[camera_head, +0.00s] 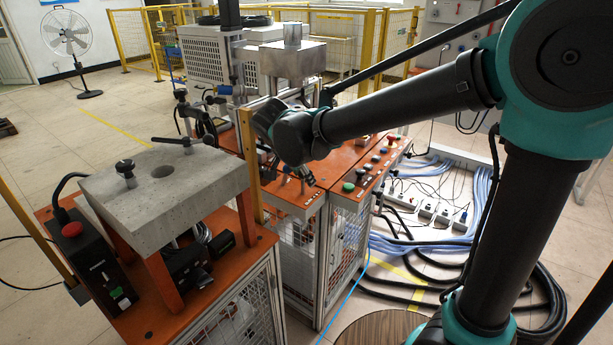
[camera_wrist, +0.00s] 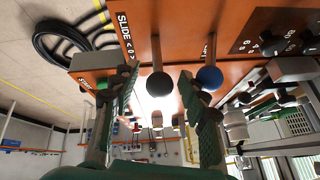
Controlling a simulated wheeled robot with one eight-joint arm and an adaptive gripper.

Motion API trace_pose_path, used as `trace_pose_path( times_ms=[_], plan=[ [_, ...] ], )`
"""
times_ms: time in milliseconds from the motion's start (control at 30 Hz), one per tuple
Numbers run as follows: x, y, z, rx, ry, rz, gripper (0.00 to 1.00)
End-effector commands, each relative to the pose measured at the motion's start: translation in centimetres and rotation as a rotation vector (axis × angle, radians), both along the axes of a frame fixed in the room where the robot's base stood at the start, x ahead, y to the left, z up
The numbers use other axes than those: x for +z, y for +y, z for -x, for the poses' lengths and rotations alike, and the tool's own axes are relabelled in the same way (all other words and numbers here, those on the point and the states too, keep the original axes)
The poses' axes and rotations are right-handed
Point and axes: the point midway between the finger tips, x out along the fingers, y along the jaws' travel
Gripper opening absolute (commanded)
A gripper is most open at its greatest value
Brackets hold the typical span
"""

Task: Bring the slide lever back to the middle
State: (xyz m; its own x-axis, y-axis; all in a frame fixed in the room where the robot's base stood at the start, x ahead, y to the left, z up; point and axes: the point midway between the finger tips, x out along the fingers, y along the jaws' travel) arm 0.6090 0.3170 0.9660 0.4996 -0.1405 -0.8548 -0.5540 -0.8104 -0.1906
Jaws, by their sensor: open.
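In the wrist view, a lever with a black ball knob (camera_wrist: 159,84) stands out from the orange panel (camera_wrist: 180,25) beside the printed word SLIDE. My gripper (camera_wrist: 158,76) is open, one finger on each side of this knob. I see a gap to the left finger; the right finger is closer to a second lever with a blue ball knob (camera_wrist: 209,77) and partly overlaps it. In the head view, my gripper (camera_head: 303,175) is small and dark above the orange control top. The levers cannot be made out clearly there.
A green button (camera_head: 348,187) and several other controls sit on the orange console right of my gripper. A grey block table (camera_head: 165,200) stands on the left. Cables and power strips (camera_head: 425,208) lie on the floor to the right.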

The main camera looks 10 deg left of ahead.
Motion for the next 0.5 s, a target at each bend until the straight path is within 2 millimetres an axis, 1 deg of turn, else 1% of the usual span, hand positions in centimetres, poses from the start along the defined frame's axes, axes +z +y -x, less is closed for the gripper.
trace_pose_path(
  times_ms=[300, 500],
  plan=[
    [0.0, -0.1, -0.2, -0.002, 0.016, -0.008, 0.46],
    [0.0, -0.5, -1.0, -0.006, 0.115, -0.050, 0.46]
  ],
)
